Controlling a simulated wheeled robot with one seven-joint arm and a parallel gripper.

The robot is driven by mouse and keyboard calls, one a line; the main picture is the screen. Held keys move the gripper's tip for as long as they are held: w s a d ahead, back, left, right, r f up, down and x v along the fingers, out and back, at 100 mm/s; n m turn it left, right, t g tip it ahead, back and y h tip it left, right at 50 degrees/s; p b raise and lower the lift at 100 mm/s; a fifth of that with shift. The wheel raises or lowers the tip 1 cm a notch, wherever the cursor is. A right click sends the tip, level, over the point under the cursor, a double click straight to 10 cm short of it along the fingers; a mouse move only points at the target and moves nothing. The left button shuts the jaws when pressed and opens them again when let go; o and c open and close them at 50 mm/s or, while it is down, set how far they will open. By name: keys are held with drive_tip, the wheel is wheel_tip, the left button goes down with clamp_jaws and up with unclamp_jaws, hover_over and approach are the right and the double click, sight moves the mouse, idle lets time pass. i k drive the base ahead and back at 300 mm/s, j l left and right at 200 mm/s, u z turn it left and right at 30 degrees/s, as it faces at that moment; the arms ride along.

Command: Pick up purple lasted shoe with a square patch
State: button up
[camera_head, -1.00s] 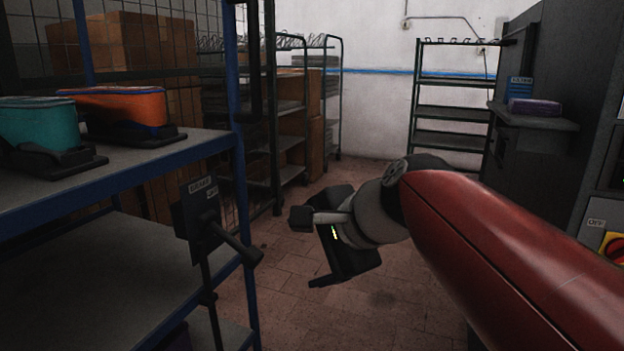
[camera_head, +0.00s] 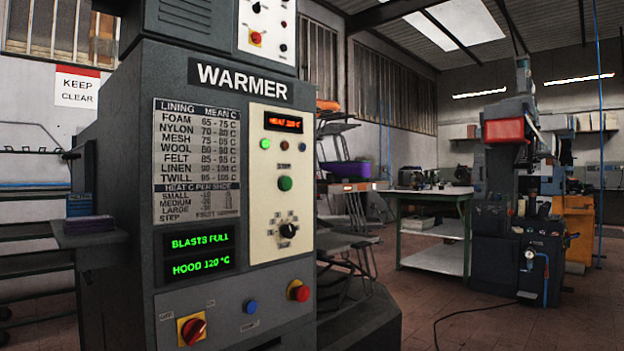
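No lasted shoe with a square patch can be made out in the current head view. My gripper is not in this view. A small flat purple item (camera_head: 88,225) lies on a side ledge of the warmer at the left; I cannot tell what it is. A purple bin-like thing (camera_head: 346,170) shows in the background on a rack, too small to tell more.
The grey warmer (camera_head: 130,275) with dials and green displays fills the left and middle. A green-framed table (camera_head: 432,192) stands behind it. A dark machine (camera_head: 515,235) stands at the right, and a cable (camera_head: 470,311) lies on the floor. Open floor lies at the lower right.

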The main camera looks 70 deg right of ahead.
sight(354, 169)
drive_tip(key=z, duration=2.45)
drive_tip(key=i+l, duration=0.25)
